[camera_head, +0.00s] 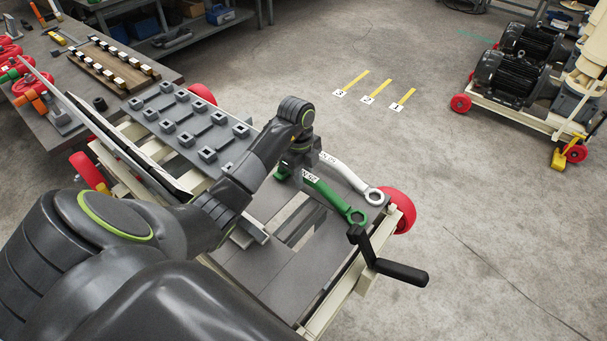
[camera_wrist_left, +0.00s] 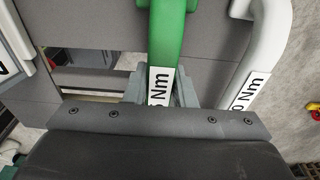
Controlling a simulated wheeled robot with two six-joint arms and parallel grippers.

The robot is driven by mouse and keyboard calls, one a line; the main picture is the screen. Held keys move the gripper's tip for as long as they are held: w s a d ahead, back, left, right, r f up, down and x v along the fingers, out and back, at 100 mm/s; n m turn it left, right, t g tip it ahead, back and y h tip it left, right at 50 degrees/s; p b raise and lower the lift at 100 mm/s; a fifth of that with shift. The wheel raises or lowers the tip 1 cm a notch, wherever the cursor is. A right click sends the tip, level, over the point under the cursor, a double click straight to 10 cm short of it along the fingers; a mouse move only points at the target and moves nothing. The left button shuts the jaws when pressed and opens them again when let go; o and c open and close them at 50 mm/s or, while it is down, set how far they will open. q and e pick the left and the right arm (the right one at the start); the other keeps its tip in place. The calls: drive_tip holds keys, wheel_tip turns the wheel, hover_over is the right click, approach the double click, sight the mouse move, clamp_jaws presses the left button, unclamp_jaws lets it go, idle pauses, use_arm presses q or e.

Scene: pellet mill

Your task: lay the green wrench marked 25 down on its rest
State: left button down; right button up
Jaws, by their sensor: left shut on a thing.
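My left gripper (camera_head: 295,160) is shut on the green wrench (camera_head: 331,195), near the labelled part of its handle. The wrench's ring end points to the lower right, above or on the grey top of the cart (camera_head: 262,262); I cannot tell whether it touches. In the left wrist view the green wrench (camera_wrist_left: 170,35) runs between the fingers (camera_wrist_left: 160,92), its white label ending in "Nm" and partly covered. A white wrench (camera_head: 347,175) lies beside it on the right, also labelled (camera_wrist_left: 265,50). The rest under the green wrench cannot be made out. My right gripper is out of view.
A black crank handle (camera_head: 400,271) sticks out at the cart's front right corner. A grey rack of square sockets (camera_head: 190,125) stands left of the gripper. A workbench (camera_head: 130,60) with tools is at the upper left.

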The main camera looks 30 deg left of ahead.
use_arm(q)
drive_tip(key=shift+d+f, duration=0.1)
drive_tip(key=shift+f, duration=0.15)
idle(0.3)
drive_tip(key=c, duration=1.2)
unclamp_jaws()
drive_tip(key=shift+s, duration=0.1)
drive_tip(key=o, duration=0.6)
drive_tip(key=shift+s+f, duration=0.1)
drive_tip(key=shift+f, duration=0.05)
drive_tip(key=shift+d, duration=0.1)
drive_tip(key=shift+a+r+p, duration=0.25)
drive_tip(key=shift+r+p, duration=0.25)
drive_tip(key=shift+r, duration=0.3)
drive_tip(key=shift+w+a+r+p, duration=0.1)
drive_tip(key=shift+a+r+p, duration=0.05)
drive_tip(key=shift+r+p, duration=1.05)
drive_tip(key=shift+w+a+r+p, duration=0.1)
drive_tip(key=shift+r+p, duration=0.75)
drive_tip(key=shift+r, duration=0.55)
drive_tip(key=shift+w+a+r+p, duration=0.1)
drive_tip(key=shift+a+r+p, duration=0.05)
drive_tip(key=shift+r+p, duration=1.05)
drive_tip(key=shift+s, duration=0.1)
